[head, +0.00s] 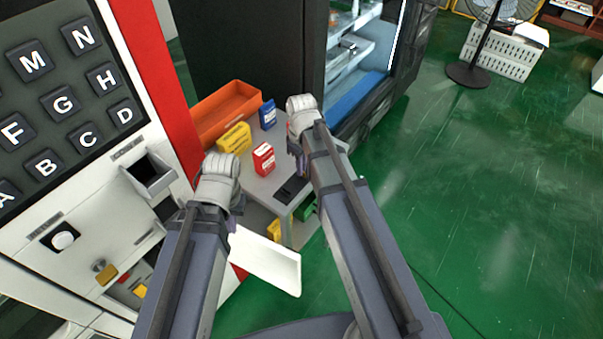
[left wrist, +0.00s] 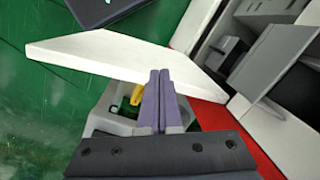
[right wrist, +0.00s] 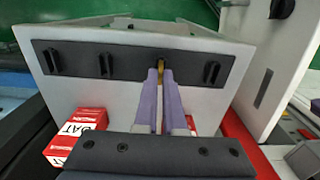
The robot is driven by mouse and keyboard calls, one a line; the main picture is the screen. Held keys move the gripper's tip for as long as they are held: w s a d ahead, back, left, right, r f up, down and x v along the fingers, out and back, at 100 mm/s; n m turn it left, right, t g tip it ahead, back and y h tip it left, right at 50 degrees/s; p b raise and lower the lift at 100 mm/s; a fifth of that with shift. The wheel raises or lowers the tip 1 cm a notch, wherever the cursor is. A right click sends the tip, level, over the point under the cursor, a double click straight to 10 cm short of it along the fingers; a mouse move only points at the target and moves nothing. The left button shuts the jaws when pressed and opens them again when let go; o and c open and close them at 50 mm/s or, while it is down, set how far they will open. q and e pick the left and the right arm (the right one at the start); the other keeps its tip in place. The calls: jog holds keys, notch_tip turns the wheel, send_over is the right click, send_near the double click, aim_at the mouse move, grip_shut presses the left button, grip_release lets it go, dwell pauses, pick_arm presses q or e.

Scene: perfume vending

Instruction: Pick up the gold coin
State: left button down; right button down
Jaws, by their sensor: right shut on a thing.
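The gold coin (right wrist: 161,70) shows as a thin gold sliver standing on edge between my right gripper's fingertips, at the right slot of a black coin holder (right wrist: 125,63). My right gripper (right wrist: 160,75) is shut on it. In the head view my right gripper (head: 302,165) is over the grey table, close to the black holder (head: 291,189); the coin is hidden there. My left gripper (left wrist: 160,75) is shut with its fingers together and nothing visible between them. In the head view it (head: 236,205) is beside the vending machine, above a white panel (head: 267,262).
The grey table (head: 262,190) bears a red box (head: 264,159), a yellow box (head: 234,138), a blue box (head: 267,114) and an orange bin (head: 222,112). The vending machine (head: 130,190) with lettered keys stands at left. An open cabinet (head: 362,60) is behind.

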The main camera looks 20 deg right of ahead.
jog(key=shift+r, duration=0.1)
dwell(0.5)
notch_tip(320, 180, up, 10)
jog(key=p, duration=1)
